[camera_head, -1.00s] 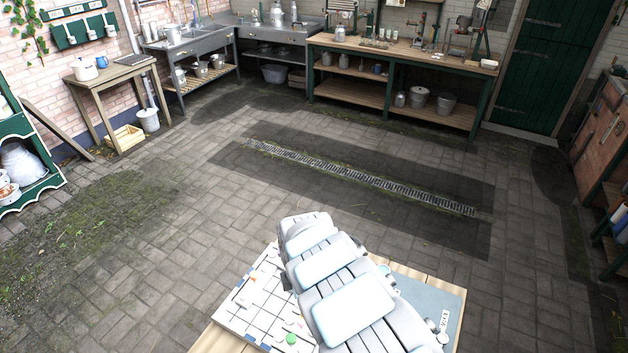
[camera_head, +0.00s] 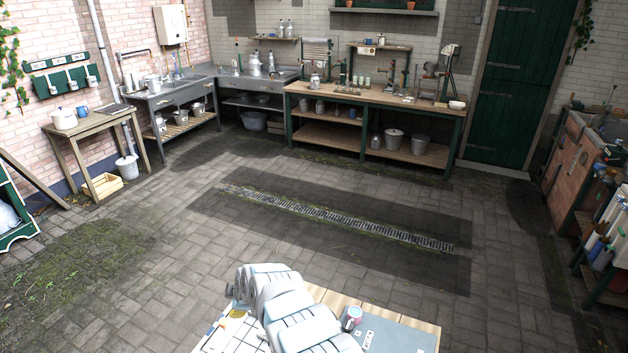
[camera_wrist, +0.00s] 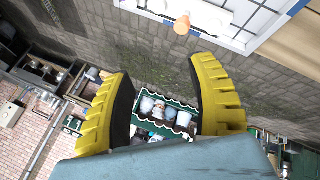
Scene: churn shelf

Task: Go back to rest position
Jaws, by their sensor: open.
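My gripper (camera_wrist: 165,97) shows in the wrist view as two yellow fingers with dark inner pads, spread apart with nothing between them. The gap looks out over the paved yard toward a distant green shelf (camera_wrist: 168,117) holding pots. In the head view my arm reaches up over the wooden table (camera_head: 330,299) at the bottom, and the fingers are hidden there. A white gridded board (camera_head: 232,333) lies on the table, left of my arm. A board corner with an orange piece (camera_wrist: 183,24) shows at the top of the wrist view.
A grey panel (camera_head: 400,338) and a small cup (camera_head: 351,318) are on the table to the right of my arm. Paved floor with a drain grate (camera_head: 335,217) lies open beyond. A workbench (camera_head: 375,97), a sink unit (camera_head: 172,97) and a green door (camera_head: 500,85) line the back.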

